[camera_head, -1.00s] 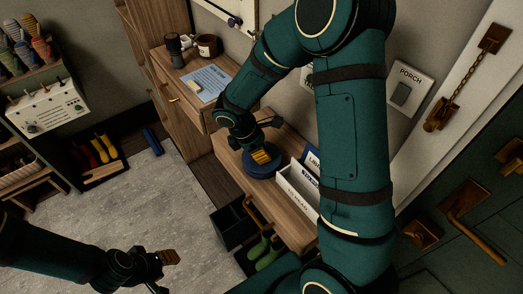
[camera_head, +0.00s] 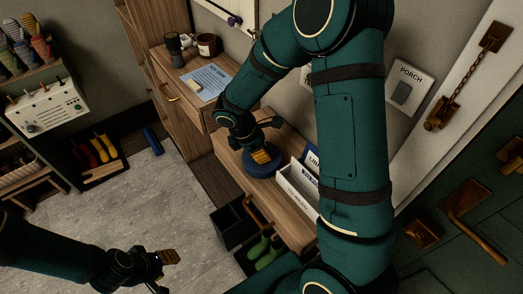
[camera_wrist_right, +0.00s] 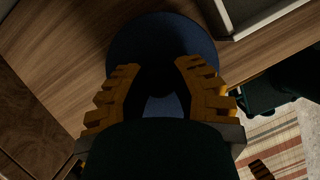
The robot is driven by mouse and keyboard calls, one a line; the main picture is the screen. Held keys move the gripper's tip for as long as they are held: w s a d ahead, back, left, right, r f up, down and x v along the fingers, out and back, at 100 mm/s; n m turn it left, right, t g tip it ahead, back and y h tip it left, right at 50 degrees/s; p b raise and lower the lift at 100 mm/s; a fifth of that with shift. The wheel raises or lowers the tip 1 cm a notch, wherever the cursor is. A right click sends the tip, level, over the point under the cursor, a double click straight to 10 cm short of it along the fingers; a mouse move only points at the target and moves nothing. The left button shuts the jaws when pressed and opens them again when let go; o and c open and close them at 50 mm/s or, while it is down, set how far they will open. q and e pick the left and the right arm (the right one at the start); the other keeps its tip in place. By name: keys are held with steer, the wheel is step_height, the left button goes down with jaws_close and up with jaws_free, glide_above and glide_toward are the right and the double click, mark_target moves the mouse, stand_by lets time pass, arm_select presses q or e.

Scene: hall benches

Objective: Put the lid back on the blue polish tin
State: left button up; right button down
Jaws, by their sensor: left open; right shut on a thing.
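A round blue thing, the polish tin with its lid, sits on the wooden bench top in the head view (camera_head: 259,168). It also shows as a dark blue disc in the right wrist view (camera_wrist_right: 160,27). I cannot make out a seam between lid and tin. My right gripper (camera_head: 262,157) is directly over it, pointing down, shut on the lid; its yellow fingers stand either side of a dark middle part in the wrist view (camera_wrist_right: 157,75). The grip itself is mostly in shadow. My left gripper (camera_head: 164,273) is open and empty over the floor at lower left.
A white letter box (camera_head: 298,186) stands on the bench close right of the tin. A higher cabinet top behind holds a blue sheet (camera_head: 206,82) and a dark mug (camera_head: 208,45). A black bin (camera_head: 233,226) and green boots (camera_head: 264,248) are below the bench.

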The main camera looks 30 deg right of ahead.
steer(key=shift+c, duration=1)
jaws_free()
steer(key=shift+r, duration=0.15)
steer(key=shift+r+p, duration=2.85)
steer(key=shift+r, duration=0.55)
jaws_close()
